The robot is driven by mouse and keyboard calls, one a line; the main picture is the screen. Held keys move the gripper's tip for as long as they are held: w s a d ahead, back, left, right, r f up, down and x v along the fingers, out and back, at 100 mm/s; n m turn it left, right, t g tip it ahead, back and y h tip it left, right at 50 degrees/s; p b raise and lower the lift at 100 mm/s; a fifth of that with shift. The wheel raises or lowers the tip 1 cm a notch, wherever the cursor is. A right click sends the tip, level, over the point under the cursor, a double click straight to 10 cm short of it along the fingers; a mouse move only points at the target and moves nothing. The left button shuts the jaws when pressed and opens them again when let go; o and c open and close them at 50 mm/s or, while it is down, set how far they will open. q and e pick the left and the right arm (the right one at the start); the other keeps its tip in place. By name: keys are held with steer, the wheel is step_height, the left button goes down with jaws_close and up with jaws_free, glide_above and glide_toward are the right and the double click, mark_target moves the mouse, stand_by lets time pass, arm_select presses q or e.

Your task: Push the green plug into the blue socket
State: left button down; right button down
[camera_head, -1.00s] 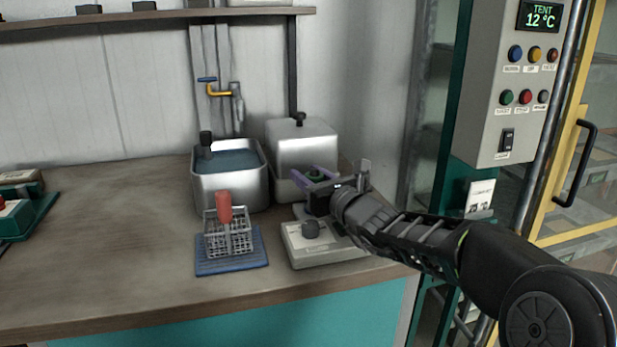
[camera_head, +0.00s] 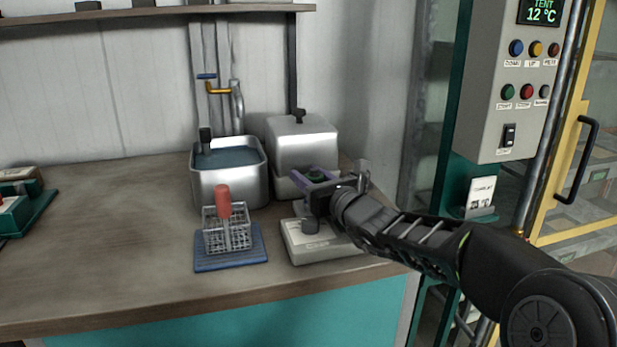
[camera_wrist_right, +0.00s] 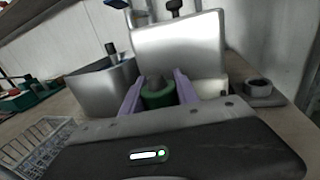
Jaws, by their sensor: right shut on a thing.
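My right gripper (camera_head: 314,173) is shut on the green plug (camera_head: 317,176), held between its purple fingers over the right part of the bench, in front of the lidded metal tank. In the right wrist view the green plug (camera_wrist_right: 158,94) looks like a short round piece between the two purple fingers (camera_wrist_right: 158,88). I cannot make out a blue socket in either view. My left gripper is not in view.
An open water tank (camera_head: 230,190), a lidded tank (camera_head: 303,145) and a wire basket (camera_head: 228,236) on a blue mat (camera_head: 231,263) stand nearby. The bench's left middle is clear.

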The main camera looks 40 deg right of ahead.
steer(key=c, duration=1.2)
jaws_free()
steer(key=shift+f, duration=0.15)
steer(key=shift+c, duration=0.2)
steer(key=o, duration=0.4)
steer(key=shift+f, duration=0.1)
steer(key=s, duration=0.7)
steer(key=shift+s+a+p, duration=0.2)
steer(key=shift+s+p, duration=0.1)
steer(key=shift+s, duration=0.2)
steer(key=shift+a, duration=0.1)
steer(key=shift+w+r, duration=0.1)
steer(key=shift+r, duration=0.1)
